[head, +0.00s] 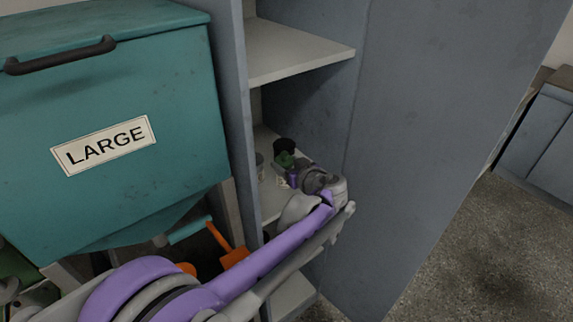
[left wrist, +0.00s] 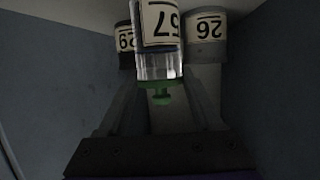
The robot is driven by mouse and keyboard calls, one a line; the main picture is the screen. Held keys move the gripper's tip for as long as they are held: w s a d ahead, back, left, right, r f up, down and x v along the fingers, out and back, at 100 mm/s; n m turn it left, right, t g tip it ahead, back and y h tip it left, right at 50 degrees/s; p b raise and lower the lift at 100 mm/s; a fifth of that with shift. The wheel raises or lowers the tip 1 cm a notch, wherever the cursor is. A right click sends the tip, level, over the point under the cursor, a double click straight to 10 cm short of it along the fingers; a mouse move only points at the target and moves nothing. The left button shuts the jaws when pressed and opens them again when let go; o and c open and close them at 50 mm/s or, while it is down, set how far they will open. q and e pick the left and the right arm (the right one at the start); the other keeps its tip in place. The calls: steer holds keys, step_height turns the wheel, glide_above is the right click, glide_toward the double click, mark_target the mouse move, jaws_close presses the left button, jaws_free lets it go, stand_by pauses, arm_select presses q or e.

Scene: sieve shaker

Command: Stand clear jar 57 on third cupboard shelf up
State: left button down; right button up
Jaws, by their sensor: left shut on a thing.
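Clear jar 57 (left wrist: 160,62) shows in the left wrist view, upside down in the picture, with a green knobbed lid (left wrist: 162,95) and a label reading 57. My left gripper (left wrist: 165,104) is shut on it, one finger on each side. I cannot tell whether the jar touches the shelf. My right gripper is not in view.
Another shelf (head: 300,52) is above the gripper. A teal LARGE bin (head: 160,185) stands left of the cupboard. Cupboard walls flank the gripper closely.

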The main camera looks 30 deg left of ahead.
arm_select(q)
steer(key=shift+f, duration=0.1)
steer(key=shift+c, duration=0.2)
jaws_free()
steer(key=v, duration=1.2)
